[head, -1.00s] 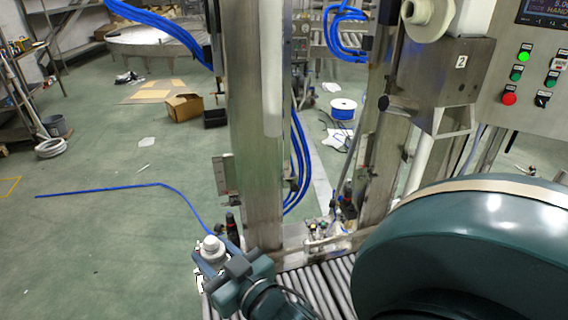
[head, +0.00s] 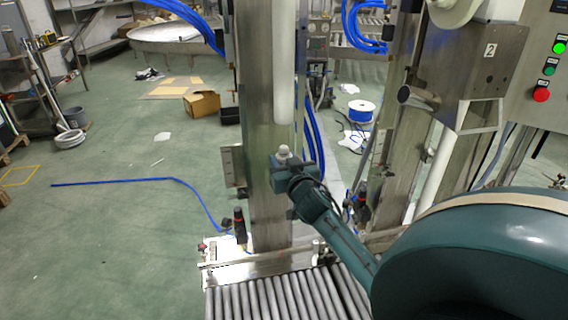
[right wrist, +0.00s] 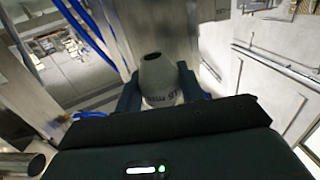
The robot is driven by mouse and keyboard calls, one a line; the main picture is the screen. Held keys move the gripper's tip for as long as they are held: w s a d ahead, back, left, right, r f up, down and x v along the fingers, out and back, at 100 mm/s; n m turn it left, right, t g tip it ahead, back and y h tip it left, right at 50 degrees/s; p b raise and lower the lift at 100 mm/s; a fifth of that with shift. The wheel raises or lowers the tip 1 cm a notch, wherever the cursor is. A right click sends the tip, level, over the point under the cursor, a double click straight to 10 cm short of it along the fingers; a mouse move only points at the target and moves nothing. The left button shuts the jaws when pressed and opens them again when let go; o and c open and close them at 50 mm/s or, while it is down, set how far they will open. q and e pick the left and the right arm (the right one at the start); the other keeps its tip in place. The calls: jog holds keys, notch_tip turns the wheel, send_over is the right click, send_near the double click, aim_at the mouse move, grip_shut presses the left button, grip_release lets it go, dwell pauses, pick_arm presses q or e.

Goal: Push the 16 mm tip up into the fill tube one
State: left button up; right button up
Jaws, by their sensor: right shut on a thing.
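My right gripper (head: 292,170) is shut on a pale grey-white tip (head: 284,152), which stands upright above the fingers. In the right wrist view the tip (right wrist: 158,78) sits between the two fingers (right wrist: 158,96); it tapers to a dark opening and bears upside-down print that seems to read 16 mm. A white vertical tube (head: 285,75), which looks like fill tube one, hangs in front of the steel column. Its lower end is a little above the tip in the head view, with a visible gap. The depth between them is hard to tell. My left gripper is not in view.
The steel column (head: 258,120) stands close behind the gripper. Blue hoses (head: 314,140) run beside it. A roller conveyor (head: 270,298) lies below. A steel box marked 2 (head: 485,75) with another white tube (head: 433,180) stands to the right. Open floor lies left.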

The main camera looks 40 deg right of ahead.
aim_at(284, 147)
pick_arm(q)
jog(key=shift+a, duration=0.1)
pick_arm(e)
jog(key=shift+r, duration=0.1)
jog(key=shift+r+p, duration=0.5)
jog(key=shift+p, duration=0.2)
notch_tip(284, 147, up, 3)
jog(key=p, duration=0.3)
jog(key=shift+r, duration=0.15)
jog(key=shift+r+p, duration=0.65)
jog(key=shift+p, duration=0.1)
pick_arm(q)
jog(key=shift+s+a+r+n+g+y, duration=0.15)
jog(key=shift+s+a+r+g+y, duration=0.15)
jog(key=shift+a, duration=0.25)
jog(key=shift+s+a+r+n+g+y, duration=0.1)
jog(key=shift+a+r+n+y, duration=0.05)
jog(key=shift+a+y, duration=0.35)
pick_arm(e)
jog(key=shift+r, duration=0.1)
pick_arm(q)
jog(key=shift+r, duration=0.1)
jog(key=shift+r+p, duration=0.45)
jog(key=shift+p, duration=0.1)
